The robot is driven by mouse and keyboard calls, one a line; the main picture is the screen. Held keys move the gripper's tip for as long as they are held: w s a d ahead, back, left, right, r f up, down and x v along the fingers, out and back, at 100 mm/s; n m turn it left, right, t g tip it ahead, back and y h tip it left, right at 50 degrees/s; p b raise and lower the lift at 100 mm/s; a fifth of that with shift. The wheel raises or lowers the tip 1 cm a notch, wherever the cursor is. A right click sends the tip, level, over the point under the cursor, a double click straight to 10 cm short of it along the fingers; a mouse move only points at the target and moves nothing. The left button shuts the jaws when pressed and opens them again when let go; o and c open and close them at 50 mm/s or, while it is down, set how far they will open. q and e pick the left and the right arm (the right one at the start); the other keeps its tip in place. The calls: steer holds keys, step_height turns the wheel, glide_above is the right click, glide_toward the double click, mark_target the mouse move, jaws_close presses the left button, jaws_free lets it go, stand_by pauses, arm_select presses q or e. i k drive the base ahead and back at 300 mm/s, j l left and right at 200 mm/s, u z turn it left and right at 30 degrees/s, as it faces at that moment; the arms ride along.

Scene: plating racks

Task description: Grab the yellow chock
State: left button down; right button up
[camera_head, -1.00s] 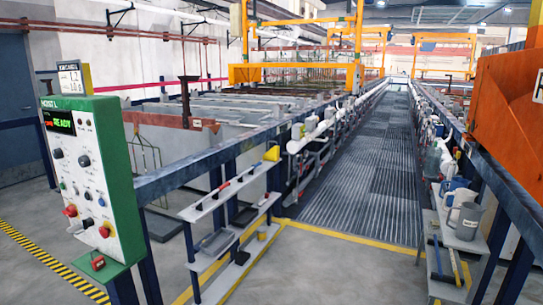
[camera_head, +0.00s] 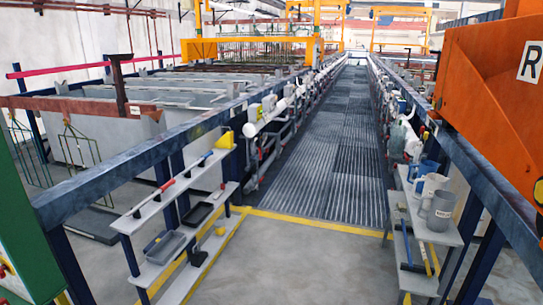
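A yellow wedge-shaped block (camera_head: 224,138), which looks like the chock, sits at the far end of the top level of the left shelf rack (camera_head: 150,207). A second, smaller yellow item (camera_head: 220,231) lies on a lower level of the same rack; it is too small to identify. Neither of my grippers is in view.
Red- and blue-handled tools (camera_head: 205,158) and a black tray (camera_head: 197,214) share the left rack. A right rack (camera_head: 440,232) holds grey and blue jugs. An orange machine (camera_head: 490,100) fills the upper right. The grey floor (camera_head: 290,260) between the racks is clear.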

mark_target(226, 141)
steer(key=i+l, duration=0.1)
steer(key=i, duration=0.85)
steer(key=i+l, duration=0.1)
steer(key=i, duration=0.85)
